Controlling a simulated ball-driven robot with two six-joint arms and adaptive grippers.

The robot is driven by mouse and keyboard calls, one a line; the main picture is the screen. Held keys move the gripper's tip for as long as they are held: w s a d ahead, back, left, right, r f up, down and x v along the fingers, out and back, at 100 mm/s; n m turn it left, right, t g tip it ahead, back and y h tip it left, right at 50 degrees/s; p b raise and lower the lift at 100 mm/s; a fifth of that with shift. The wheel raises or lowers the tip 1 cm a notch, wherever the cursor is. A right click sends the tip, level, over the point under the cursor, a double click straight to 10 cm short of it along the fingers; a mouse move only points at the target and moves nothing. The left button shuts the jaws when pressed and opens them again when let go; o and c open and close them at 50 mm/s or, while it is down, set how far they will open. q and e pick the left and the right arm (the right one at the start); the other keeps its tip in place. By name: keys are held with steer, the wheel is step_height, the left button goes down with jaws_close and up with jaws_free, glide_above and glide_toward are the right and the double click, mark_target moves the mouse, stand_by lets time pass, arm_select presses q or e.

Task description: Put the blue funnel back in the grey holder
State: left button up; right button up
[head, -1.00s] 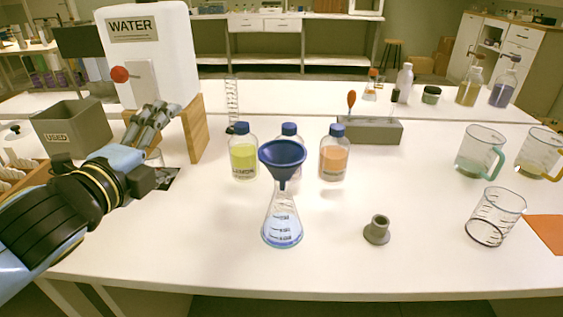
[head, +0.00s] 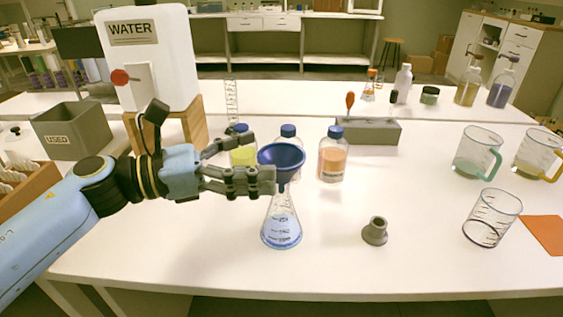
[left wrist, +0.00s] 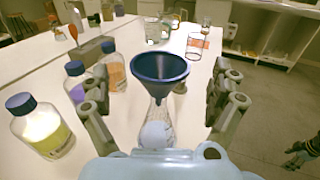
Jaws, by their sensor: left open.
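The blue funnel (head: 281,156) sits upright in the mouth of a clear conical flask (head: 282,226) with pale blue liquid. The small grey holder (head: 375,231) stands empty on the table, to the right of the flask. My left gripper (head: 262,161) is open at the funnel's left side in the head view. In the left wrist view the funnel (left wrist: 160,68) shows ahead between the spread fingers, and I see no grip on it. What seems to be my right gripper (left wrist: 302,156) shows small and dark at the right edge there; its jaws are unclear.
Bottles with yellow (head: 243,155) and orange (head: 333,160) liquid stand behind the flask, with another bottle (head: 289,133) between them. A beaker (head: 491,218) and mugs (head: 476,154) stand right. The table around the holder is clear.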

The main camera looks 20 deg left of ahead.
mark_target(299, 153)
arm_select(q)
steer(key=x, duration=0.3)
steer(key=p+x, duration=0.1)
steer(key=x, duration=0.1)
steer(key=shift+f, duration=0.35)
steer(key=c, duration=1)
